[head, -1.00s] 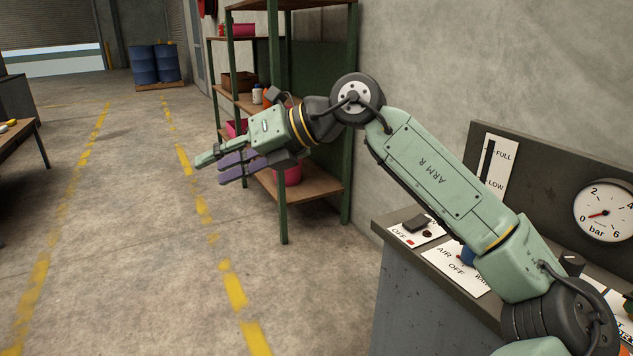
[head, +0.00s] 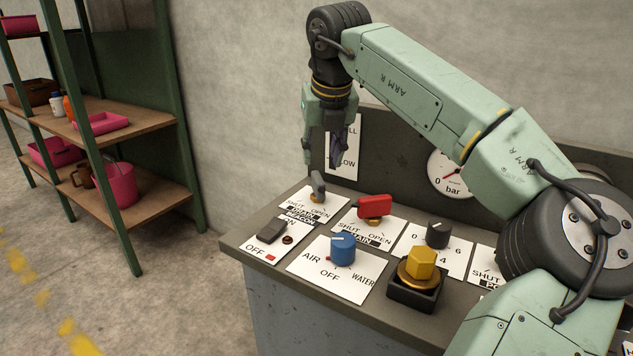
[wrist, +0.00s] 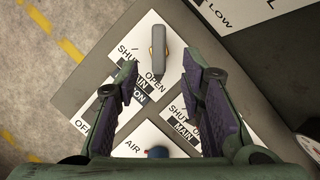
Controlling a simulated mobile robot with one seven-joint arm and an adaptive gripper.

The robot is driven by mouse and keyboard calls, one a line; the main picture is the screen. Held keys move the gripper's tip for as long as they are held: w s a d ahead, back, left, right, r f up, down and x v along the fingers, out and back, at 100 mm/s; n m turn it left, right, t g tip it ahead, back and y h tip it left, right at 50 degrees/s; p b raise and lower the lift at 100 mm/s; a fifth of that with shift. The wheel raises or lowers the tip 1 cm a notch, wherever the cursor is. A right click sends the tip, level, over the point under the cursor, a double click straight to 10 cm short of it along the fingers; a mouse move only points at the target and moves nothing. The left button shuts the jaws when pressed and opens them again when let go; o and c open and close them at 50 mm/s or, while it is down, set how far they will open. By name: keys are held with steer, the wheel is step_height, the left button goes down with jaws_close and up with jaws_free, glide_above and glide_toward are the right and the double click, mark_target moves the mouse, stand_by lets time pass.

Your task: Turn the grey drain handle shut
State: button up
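The grey handle (head: 318,186) stands on a white SHUT/OPEN plate at the panel's back left corner. In the wrist view the grey handle (wrist: 159,47) is a long bar lying upright in the picture, its lower end close to the word OPEN. My gripper (head: 336,152) points down above the panel, a little above and to the right of the handle in the head view. In the wrist view my gripper (wrist: 170,80) is open and empty, its two fingers apart, with the handle ahead of the gap and not touched.
A red handle (head: 375,206) on another SHUT/OPEN plate is close by on the right. A blue knob (head: 343,249), black switch (head: 271,231), black knob (head: 438,235) and yellow hexagonal knob (head: 421,262) stand nearer. A gauge (head: 450,176) is on the backboard. Shelves (head: 150,185) stand left.

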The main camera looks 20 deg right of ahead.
mark_target(318, 177)
steer(key=b+x, duration=0.3)
steer(key=x, duration=0.5)
steer(key=shift+w+f+b, duration=0.1)
steer(key=shift+f+b, duration=0.1)
steer(key=shift+b, duration=0.1)
jaws_close()
